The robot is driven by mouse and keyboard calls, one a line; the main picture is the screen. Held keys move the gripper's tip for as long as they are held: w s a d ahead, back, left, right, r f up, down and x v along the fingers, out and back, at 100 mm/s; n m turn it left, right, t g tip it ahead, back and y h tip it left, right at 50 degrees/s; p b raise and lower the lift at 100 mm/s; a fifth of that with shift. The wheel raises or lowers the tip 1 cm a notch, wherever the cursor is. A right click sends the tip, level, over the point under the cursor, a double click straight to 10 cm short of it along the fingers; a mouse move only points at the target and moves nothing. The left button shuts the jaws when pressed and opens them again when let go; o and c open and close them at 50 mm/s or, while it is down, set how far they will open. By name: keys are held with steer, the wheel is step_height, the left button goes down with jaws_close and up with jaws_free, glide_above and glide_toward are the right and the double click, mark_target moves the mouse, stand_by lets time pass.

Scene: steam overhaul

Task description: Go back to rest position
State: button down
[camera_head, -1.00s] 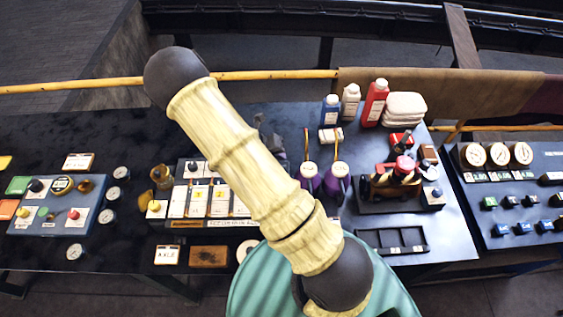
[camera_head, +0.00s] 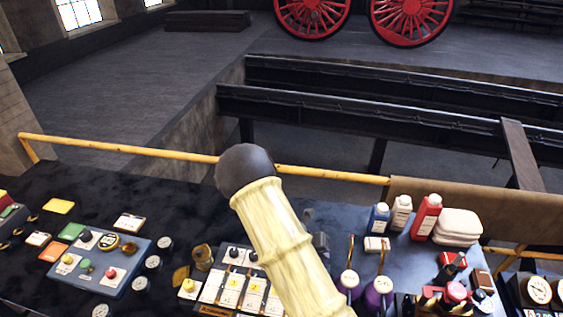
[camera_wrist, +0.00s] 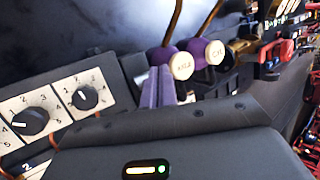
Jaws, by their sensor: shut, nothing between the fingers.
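My gripper (camera_wrist: 160,86) shows in the wrist view as two narrow purple-grey fingers close together above its dark housing. It is shut and nothing is seen between the fingers. The fingers point toward two purple oil cans (camera_wrist: 181,64) with white labelled caps and thin spouts; I cannot tell the exact gap. A panel with black dials (camera_wrist: 30,121) lies left of the fingers. In the head view my pale arm rises through the middle, and the gripper cannot be made out there. The oil cans (camera_head: 348,283) stand just right of the arm.
The dark bench holds a blue switch box (camera_head: 103,262) at left and a white-tiled panel (camera_head: 232,290) beside my arm. Blue, white and red bottles (camera_head: 425,217) and folded cloths (camera_head: 458,226) stand at right.

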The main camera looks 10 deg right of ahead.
steer(key=shift+s+a+r+m, duration=0.1)
steer(key=shift+m, duration=0.3)
steer(key=s+a+r+m+t+y+b, duration=0.1)
steer(key=s+a+r+m+y+b, duration=0.2)
steer(key=m, duration=1.2)
steer(key=s+a+r+m+t+y+b, duration=0.1)
steer(key=s+a+r+m+y+b, duration=0.3)
steer(key=m, duration=1.2)
steer(key=s+a+r+b, duration=0.1)
steer(key=s+r+b, duration=0.1)
steer(key=s+r, duration=0.2)
steer(key=shift+s+a, duration=0.25)
steer(key=shift+s, duration=1.05)
steer(key=shift+a, duration=0.1)
